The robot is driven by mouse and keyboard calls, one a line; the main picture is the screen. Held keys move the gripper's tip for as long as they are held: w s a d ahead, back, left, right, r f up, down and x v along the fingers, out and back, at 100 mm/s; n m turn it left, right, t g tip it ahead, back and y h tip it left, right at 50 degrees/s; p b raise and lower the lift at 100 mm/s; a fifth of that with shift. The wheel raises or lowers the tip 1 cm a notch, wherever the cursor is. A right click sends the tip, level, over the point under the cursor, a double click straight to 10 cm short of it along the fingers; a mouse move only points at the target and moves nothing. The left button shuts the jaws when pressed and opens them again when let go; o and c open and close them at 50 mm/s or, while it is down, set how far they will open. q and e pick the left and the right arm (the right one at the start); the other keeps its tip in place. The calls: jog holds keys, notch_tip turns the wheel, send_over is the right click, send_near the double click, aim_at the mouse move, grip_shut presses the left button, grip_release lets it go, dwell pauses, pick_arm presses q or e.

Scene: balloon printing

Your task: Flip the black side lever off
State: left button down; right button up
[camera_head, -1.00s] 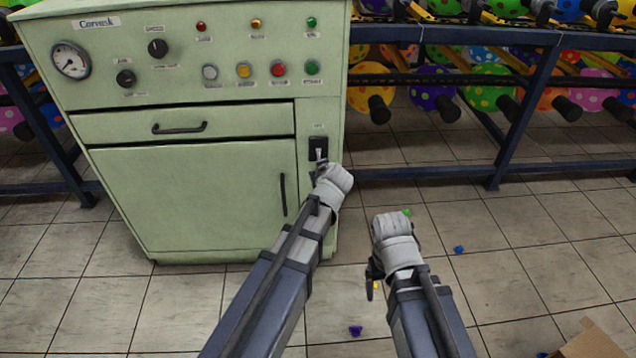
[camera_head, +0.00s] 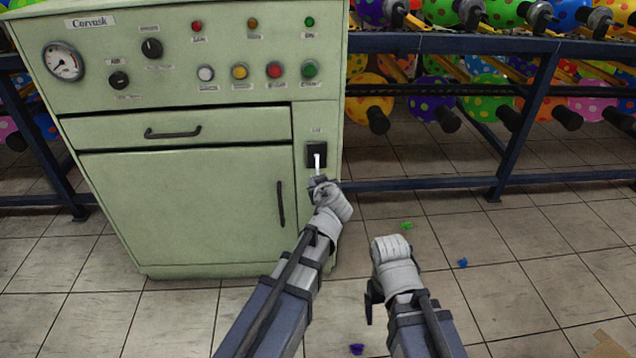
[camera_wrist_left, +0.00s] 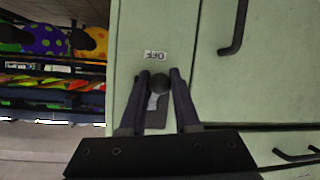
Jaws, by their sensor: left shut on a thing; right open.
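The lever (camera_head: 317,161) is a pale stick on a black plate (camera_head: 316,149) at the right of the green machine's front. It points down, and the left wrist view shows its round black knob (camera_wrist_left: 160,83) near an OFF label (camera_wrist_left: 156,55), upside down in that picture. My left gripper (camera_head: 319,184) is at the lever's lower end. In the left wrist view, its fingers (camera_wrist_left: 160,84) are shut on the knob, one on each side. My right gripper (camera_head: 372,300) is open, low over the floor to the right, away from the machine.
The green machine (camera_head: 190,200) has a door handle (camera_head: 281,204) left of the lever. A dark blue rack (camera_head: 440,187) with colourful balloons stands at the right. Small green (camera_head: 407,226), blue (camera_head: 462,262) and purple (camera_head: 357,349) pieces lie on the tiled floor, otherwise mostly clear.

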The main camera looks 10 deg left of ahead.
pick_arm(q)
jog(key=c, duration=0.6)
grip_release()
jog(key=shift+c, duration=0.2)
jog(key=p+v, duration=0.3)
jog(key=v, duration=0.5)
jog(key=shift+a+f, duration=0.1)
